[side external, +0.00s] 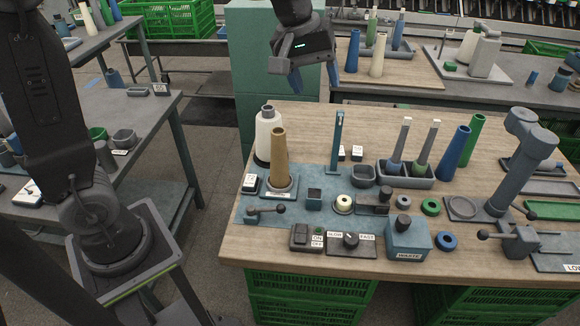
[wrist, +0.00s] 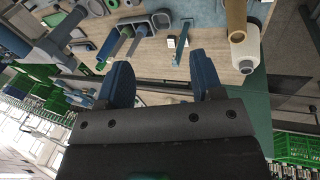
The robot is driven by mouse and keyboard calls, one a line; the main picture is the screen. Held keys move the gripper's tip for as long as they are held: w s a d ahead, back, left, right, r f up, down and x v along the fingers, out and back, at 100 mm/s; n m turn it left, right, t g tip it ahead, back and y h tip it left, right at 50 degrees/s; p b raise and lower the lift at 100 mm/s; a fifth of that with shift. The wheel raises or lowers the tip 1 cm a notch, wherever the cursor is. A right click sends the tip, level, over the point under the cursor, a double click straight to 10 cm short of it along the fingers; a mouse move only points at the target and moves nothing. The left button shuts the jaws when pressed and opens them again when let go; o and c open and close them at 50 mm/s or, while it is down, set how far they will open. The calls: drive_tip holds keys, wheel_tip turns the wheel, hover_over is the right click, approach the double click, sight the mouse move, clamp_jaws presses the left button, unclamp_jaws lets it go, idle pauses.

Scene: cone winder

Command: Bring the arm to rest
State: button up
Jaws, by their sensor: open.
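My gripper (side external: 312,85) hangs above the far edge of the wooden table (side external: 300,118), clear of everything on it. Its two blue fingers are apart with nothing between them. In the wrist view, the open fingers of my gripper (wrist: 166,85) point toward the table edge. A brown cone (side external: 279,155) stands upright on a holder on the blue mat (side external: 257,205). A white yarn cone (side external: 265,135) stands behind it; it also shows in the wrist view (wrist: 245,55). A blue post (side external: 336,145) stands upright to their right.
A blue waste box (side external: 408,238) and a grey lever stand (side external: 500,185) are nearer the front right. A green cabinet (side external: 255,70) stands behind the table.

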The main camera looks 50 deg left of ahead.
drive_tip(key=s+a+f+m+t+y, duration=0.2)
drive_tip(key=s+m, duration=0.6)
drive_tip(key=s, duration=1.2)
drive_tip(key=shift+s+a+f+t, duration=0.3)
drive_tip(key=shift+s+a+f, duration=0.1)
drive_tip(key=shift+a+f, duration=0.3)
drive_tip(key=shift+w, duration=0.1)
drive_tip(key=shift+c, duration=0.2)
